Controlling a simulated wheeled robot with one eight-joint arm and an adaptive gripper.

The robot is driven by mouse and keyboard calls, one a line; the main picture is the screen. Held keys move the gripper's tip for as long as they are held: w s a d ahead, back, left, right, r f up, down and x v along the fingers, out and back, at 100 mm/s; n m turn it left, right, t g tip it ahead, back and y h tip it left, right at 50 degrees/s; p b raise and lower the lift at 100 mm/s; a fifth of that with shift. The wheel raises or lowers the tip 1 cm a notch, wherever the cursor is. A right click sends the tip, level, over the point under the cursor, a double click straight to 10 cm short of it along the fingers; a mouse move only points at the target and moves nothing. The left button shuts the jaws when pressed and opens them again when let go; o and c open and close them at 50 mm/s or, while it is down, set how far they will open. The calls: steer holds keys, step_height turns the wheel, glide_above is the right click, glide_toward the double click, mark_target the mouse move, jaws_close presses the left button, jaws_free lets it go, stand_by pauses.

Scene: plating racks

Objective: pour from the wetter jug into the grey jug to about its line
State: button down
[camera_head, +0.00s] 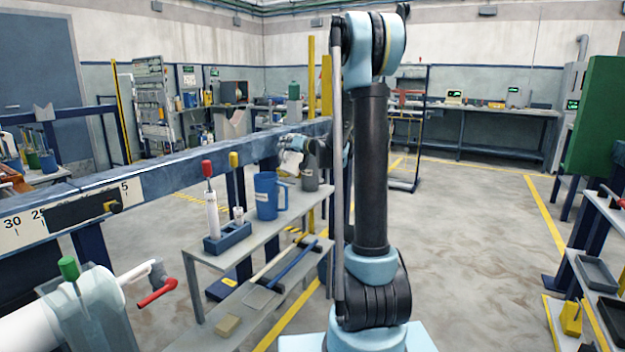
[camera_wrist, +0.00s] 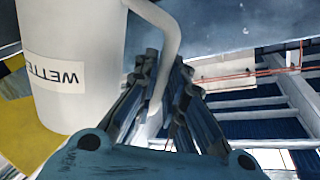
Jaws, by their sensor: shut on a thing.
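The white wetter jug (camera_head: 290,161) is in the air above the far end of the bench in the head view, and looks tilted. In the wrist view the wetter jug (camera_wrist: 70,50) fills the upper left, its "WETTE" label upside down in the picture. My gripper (camera_wrist: 165,68) is shut on its handle; in the head view my gripper (camera_head: 304,145) is small and partly behind my arm. The grey jug (camera_head: 311,176) stands on the bench, just right of and below the wetter jug. Its line and its contents cannot be made out, and no stream is visible.
A blue jug (camera_head: 267,196) stands on the bench (camera_head: 215,262) nearer than the grey jug. A blue holder (camera_head: 227,238) with red- and yellow-topped tubes stands left of it. A long blue rail (camera_head: 180,162) runs behind the bench. Open floor lies to the right.

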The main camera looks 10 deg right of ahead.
steer(key=shift+w+d+r+m, duration=0.1)
steer(key=shift+r+m, duration=0.05)
steer(key=shift+m, duration=0.25)
stand_by(1.4)
steer(key=shift+w+d+r+m, duration=0.1)
steer(key=shift+r+m, duration=0.05)
steer(key=shift+m, duration=0.15)
steer(key=shift+g, duration=0.3)
stand_by(0.7)
steer(key=shift+w+d+r+m, duration=0.1)
steer(key=shift+r+m, duration=0.05)
steer(key=shift+m, duration=0.15)
steer(key=shift+r, duration=0.15)
stand_by(0.9)
steer(key=shift+w+d+r+m, duration=0.1)
steer(key=shift+w+d+m, duration=0.05)
steer(key=shift+m, duration=0.25)
steer(key=shift+r, duration=0.1)
stand_by(0.8)
